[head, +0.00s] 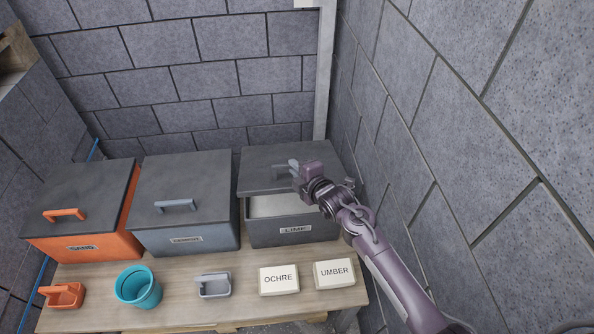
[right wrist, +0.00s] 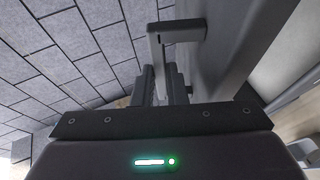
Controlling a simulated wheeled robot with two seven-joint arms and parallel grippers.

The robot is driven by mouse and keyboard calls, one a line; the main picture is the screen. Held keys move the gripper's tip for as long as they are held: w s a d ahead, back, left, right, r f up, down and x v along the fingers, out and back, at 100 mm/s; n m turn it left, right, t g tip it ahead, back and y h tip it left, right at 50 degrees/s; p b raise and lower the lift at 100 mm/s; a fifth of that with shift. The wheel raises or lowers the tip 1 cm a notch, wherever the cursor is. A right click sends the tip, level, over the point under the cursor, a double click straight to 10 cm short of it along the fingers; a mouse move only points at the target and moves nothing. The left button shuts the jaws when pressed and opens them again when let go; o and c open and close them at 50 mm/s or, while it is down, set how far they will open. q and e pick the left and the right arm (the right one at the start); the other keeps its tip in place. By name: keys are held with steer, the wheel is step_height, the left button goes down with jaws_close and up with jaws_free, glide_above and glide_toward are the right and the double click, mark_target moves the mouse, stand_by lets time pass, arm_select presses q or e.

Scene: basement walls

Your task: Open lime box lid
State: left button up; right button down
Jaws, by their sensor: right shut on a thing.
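The lime box (head: 262,232) is a dark grey box with a "LIME" label at the right end of the table. Its dark lid (head: 262,163) is partly open, its front edge up off the front rim, and pale contents (head: 270,206) show in the gap. My right gripper (head: 302,174) is at the lid's handle, shut on it. The right wrist view shows the grey handle (right wrist: 178,33) by the fingers (right wrist: 164,84) and the lid (right wrist: 228,55) beside it. The fingers partly hide the handle. My left gripper is not in view.
A grey box (head: 185,225) and an orange box (head: 85,225), both lidded, stand to the left. An orange scoop (head: 64,295), teal bucket (head: 138,288), grey scoop (head: 214,285) and blocks marked OCHRE (head: 278,279) and UMBER (head: 334,273) line the table front. A block wall (head: 480,130) rises close on the right.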

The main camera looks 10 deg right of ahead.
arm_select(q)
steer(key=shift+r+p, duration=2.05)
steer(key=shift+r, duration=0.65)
arm_select(e)
steer(key=w+r+g, duration=0.2)
steer(key=w+r, duration=0.2)
steer(key=r, duration=0.1)
steer(key=shift+w+r+m+g+h, duration=0.25)
steer(key=shift+r+m+g+h, duration=0.05)
steer(key=shift+r+m, duration=0.1)
steer(key=c, duration=1.4)
jaws_free()
steer(key=shift+c, duration=0.2)
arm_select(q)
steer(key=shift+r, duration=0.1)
